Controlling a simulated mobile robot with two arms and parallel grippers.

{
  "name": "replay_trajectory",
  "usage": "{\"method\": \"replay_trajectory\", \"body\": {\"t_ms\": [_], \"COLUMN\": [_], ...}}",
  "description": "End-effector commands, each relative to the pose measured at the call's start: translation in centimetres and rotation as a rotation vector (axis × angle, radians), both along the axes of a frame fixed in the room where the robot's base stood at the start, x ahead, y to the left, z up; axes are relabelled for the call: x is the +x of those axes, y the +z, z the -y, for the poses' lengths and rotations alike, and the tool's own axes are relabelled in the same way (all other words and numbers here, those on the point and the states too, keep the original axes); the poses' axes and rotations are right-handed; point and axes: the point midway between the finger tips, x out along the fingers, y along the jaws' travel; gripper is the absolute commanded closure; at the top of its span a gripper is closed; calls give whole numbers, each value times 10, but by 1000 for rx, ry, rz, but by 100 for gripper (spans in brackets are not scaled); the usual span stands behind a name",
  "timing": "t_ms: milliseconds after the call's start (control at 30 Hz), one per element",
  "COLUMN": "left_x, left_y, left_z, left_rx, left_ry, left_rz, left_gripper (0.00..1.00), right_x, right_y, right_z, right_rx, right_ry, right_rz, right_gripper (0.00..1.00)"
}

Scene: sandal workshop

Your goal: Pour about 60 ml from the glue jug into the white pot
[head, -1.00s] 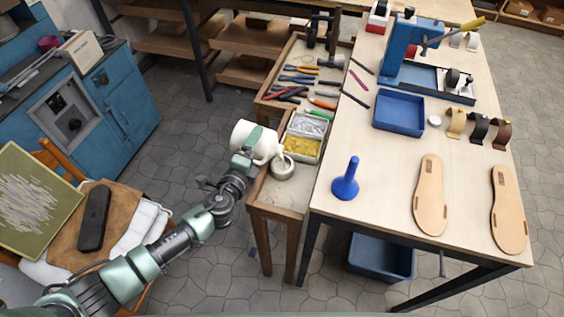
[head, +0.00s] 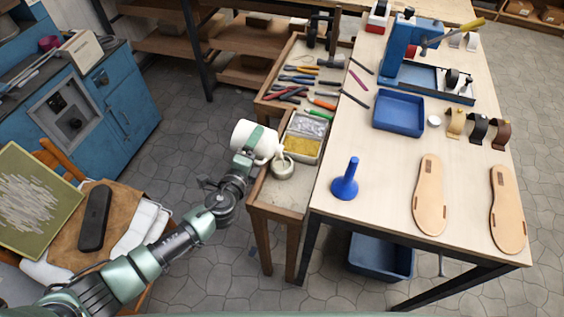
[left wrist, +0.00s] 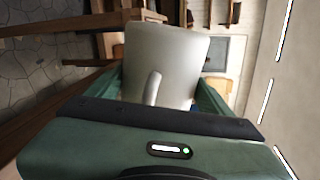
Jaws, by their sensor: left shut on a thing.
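The white glue jug (head: 243,133) is in my left gripper (head: 254,140), whose green fingers are closed around its body. The jug lies tipped over, its spout end pointing right and down above the small white pot (head: 283,171). The pot stands upright on the wooden side bench. The spout end is very close over the pot's mouth; I cannot tell whether glue is flowing or how full the pot is. In the left wrist view the pale jug (left wrist: 168,55) fills the space between the fingers; the pot cannot be made out there. My right gripper is out of view.
A tray with a yellow compartment (head: 301,146) stands just behind the pot. Pliers and other tools lie further back on the side bench (head: 278,196). The worktable (head: 385,165) to the right holds a blue cone-shaped stand (head: 345,182), a blue tray (head: 399,111) and tan soles (head: 430,195).

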Motion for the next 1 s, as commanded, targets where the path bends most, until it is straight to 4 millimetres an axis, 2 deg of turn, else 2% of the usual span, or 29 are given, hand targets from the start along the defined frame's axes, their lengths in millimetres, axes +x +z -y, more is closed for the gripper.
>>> {"method": "replay_trajectory", "body": {"t_ms": [233,300,367,433,467,1000], "left_x": [0,2,3,3,3,3], "left_y": [0,-15,-2,-12,-11,-7], "left_z": [0,-5,-7,-8,-8,-7], "left_rx": [1,-83,-194,-275,-290,-290], "left_ry": [1,0,-1,-1,-1,-1], "left_rz": [1,-26,-59,-87,-92,-93], "left_gripper": [76,76,76,76,76,76], "right_x": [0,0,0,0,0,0], "right_y": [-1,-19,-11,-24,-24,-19], "right_z": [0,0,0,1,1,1], "right_rx": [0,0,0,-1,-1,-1], "right_ry": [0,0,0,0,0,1], "right_rz": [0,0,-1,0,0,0], "right_gripper": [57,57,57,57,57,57]}}
